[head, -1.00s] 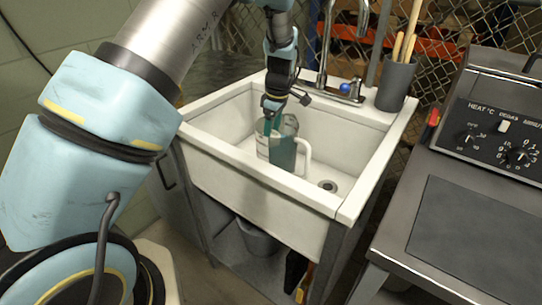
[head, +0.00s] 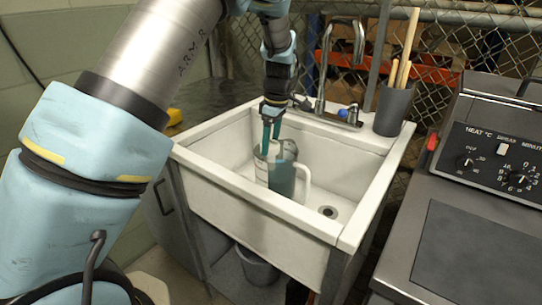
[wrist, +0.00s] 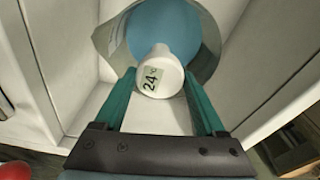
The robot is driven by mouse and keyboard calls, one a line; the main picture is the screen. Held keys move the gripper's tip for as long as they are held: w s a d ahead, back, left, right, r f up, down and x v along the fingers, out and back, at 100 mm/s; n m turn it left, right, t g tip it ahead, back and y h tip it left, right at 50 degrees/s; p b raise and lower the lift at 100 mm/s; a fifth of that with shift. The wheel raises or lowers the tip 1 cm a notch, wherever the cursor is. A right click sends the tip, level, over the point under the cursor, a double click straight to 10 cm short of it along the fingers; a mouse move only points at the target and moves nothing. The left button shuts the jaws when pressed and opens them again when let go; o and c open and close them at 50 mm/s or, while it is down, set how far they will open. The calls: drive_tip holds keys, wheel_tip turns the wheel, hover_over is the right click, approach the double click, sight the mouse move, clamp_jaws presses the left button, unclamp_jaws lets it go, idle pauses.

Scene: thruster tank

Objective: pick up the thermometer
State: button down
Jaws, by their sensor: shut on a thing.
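The thermometer shows in the wrist view as a round white head (wrist: 160,72) with a small display reading 24 °C. It sits between the two teal fingers of my gripper (wrist: 163,92), which is shut on it. Behind it in the wrist view is the round opening of a jug with blue contents (wrist: 176,28). In the head view my gripper (head: 268,148) points down at the clear jug (head: 283,176), which stands in the white sink. I cannot make out the thermometer clearly in the head view. Its lower part is hidden in the wrist view.
The white sink (head: 230,203) has raised walls around the jug. A faucet (head: 320,85) rises at its back, beside a dark cup of wooden sticks (head: 392,110). A control unit with dials (head: 500,160) stands at the right. A bucket (head: 257,266) is under the sink.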

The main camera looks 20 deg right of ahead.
wheel_tip(320, 180, up, 15)
drive_tip(key=p, duration=0.1)
drive_tip(key=shift+f, duration=0.15)
idle(0.3)
drive_tip(key=shift+w, duration=0.1)
